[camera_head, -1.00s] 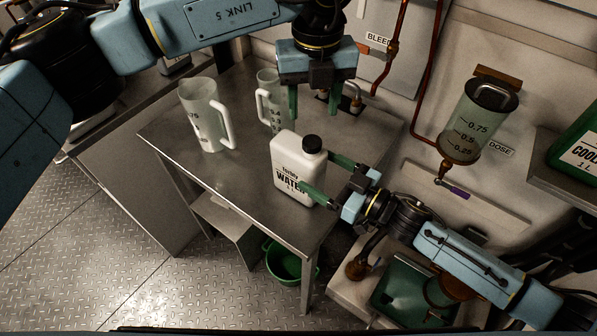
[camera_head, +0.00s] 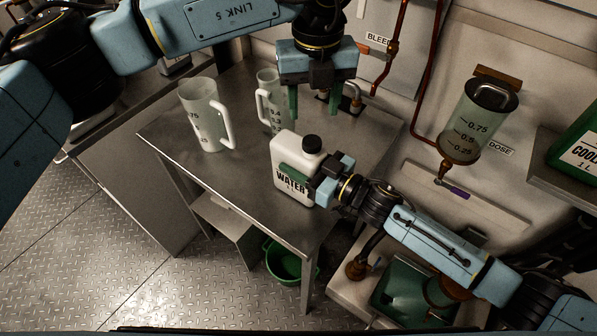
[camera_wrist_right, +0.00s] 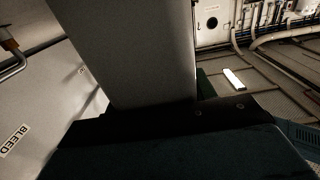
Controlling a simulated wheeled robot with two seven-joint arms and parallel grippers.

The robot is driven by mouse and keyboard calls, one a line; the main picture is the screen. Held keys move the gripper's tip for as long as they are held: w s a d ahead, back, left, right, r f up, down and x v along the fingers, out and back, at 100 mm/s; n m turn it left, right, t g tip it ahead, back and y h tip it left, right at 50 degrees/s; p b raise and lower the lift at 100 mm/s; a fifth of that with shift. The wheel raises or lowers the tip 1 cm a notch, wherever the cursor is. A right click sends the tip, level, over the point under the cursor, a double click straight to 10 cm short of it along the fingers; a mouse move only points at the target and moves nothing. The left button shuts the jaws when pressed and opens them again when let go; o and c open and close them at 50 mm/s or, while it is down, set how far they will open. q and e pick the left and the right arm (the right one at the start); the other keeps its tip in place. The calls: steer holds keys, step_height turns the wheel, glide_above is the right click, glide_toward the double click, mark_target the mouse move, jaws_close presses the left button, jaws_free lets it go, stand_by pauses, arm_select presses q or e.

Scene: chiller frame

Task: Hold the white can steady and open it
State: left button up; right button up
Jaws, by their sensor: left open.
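The white can (camera_head: 283,155), labelled WATER, stands upright on the metal table, with its black cap (camera_head: 312,144) on top. My right gripper (camera_head: 303,170) reaches it from the right. One green finger lies across the can's labelled face; the other is hidden behind it, so I cannot tell whether the jaws grip. In the right wrist view the can (camera_wrist_right: 125,50) fills the space before the palm, with a bit of green finger at its right side. My left gripper (camera_head: 314,106) is open and empty, pointing down above and behind the can, apart from the cap.
Two clear measuring jugs stand on the table (camera_head: 235,180): a larger one (camera_head: 203,115) at the left and a smaller one (camera_head: 266,95) near the left gripper. A dosing cylinder (camera_head: 478,120) hangs on the right wall. A green bucket (camera_head: 285,262) is below the table.

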mark_target(312, 141)
jaws_close()
arm_select(q)
steer(key=m, duration=1.8)
steer(key=shift+m, duration=0.4)
steer(key=m, duration=0.3)
steer(key=shift+m, duration=0.4)
steer(key=m, duration=0.3)
steer(key=shift+m, duration=0.3)
steer(key=m, duration=0.3)
steer(key=shift+m, duration=0.4)
steer(key=m, duration=1)
steer(key=shift+m, duration=0.4)
steer(key=m, duration=0.4)
steer(key=shift+f, duration=4)
